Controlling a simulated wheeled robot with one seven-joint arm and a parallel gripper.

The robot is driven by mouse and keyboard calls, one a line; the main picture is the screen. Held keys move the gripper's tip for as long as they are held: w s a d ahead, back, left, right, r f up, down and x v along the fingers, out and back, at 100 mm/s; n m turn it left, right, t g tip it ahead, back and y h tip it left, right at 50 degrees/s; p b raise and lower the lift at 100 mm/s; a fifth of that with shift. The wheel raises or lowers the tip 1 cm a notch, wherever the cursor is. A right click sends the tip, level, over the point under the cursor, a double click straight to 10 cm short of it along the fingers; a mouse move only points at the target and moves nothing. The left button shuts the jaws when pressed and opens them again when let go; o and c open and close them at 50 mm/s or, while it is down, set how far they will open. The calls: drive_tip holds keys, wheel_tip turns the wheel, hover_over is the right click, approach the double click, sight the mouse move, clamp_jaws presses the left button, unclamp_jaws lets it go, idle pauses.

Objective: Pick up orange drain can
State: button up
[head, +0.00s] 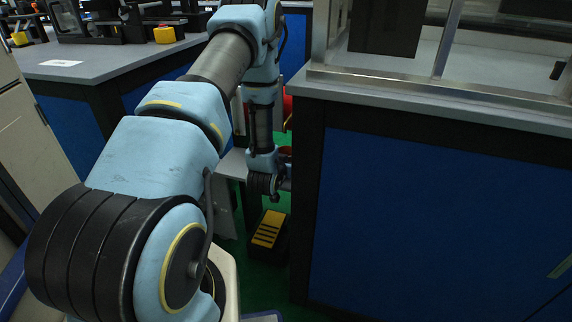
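I cannot make out an orange drain can for certain in the head view. A small part of a red thing (288,108) shows behind my forearm, beside the right cabinet's edge; most of it is hidden. A smaller reddish patch (285,151) shows just above my wrist, too small to identify. My arm reaches forward and then down into the gap between the benches. My gripper (285,184) is low at the cabinet's left edge, mostly hidden by the cabinet and wrist. I cannot see its fingertips or whether it holds anything.
A blue cabinet (430,220) with a grey top and framed enclosure fills the right side. A grey bench (95,68) with equipment stands at the left. A yellow-and-black block (268,230) sits low below my wrist. Green floor (262,285) shows in the narrow gap.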

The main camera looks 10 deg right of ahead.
drive_tip(key=shift+c, duration=0.2)
drive_tip(key=c, duration=1.5)
